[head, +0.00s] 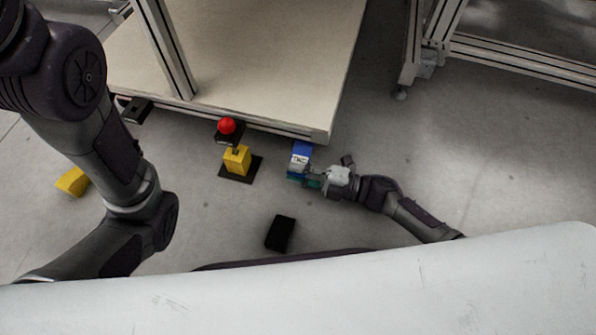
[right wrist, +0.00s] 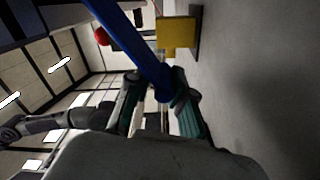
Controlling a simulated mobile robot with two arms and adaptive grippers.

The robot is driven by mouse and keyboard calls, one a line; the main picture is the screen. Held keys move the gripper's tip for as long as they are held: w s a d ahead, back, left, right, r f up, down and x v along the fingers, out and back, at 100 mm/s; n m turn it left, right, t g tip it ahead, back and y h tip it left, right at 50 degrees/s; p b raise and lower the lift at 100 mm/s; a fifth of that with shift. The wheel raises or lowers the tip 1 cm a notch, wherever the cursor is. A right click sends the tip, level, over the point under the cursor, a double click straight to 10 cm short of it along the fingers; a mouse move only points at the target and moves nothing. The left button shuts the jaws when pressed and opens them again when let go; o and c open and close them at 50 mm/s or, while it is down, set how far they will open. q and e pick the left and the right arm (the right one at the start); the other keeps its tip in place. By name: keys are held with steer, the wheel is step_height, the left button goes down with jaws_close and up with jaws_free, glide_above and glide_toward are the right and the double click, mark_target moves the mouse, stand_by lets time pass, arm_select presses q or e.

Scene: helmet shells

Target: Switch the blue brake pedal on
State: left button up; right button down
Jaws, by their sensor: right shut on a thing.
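The blue brake pedal (head: 301,149) stands on the floor by the corner of the table and has a pale label on its top. In the right wrist view, a long blue part of it (right wrist: 133,45) runs diagonally to my fingers. My right gripper (head: 308,181) reaches in from the right, low at the pedal's near side. Its greenish fingers (right wrist: 178,97) are shut on the blue pedal. The exact contact is partly hidden by the fingers. My left arm crosses the left of the head view, but its gripper is out of view.
A black block (head: 280,233) lies nearer. A yellow piece (head: 73,181) lies far left. The pale tabletop (head: 270,60) overhangs behind. Floor at right is clear.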

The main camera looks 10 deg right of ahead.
steer(key=shift+w+d+f, duration=0.25)
steer(key=shift+w+d, duration=0.15)
steer(key=shift+w, duration=0.15)
steer(key=c, duration=1)
jaws_free()
steer(key=shift+m, duration=0.3)
steer(key=shift+o, duration=0.3)
steer(key=shift+f, duration=0.1)
steer(key=shift+s, duration=0.15)
steer(key=v, duration=1.1)
steer(key=shift+s+d+r, duration=0.2)
steer(key=shift+s+d, duration=0.05)
steer(key=shift+s, duration=0.05)
steer(key=shift+s, duration=0.1)
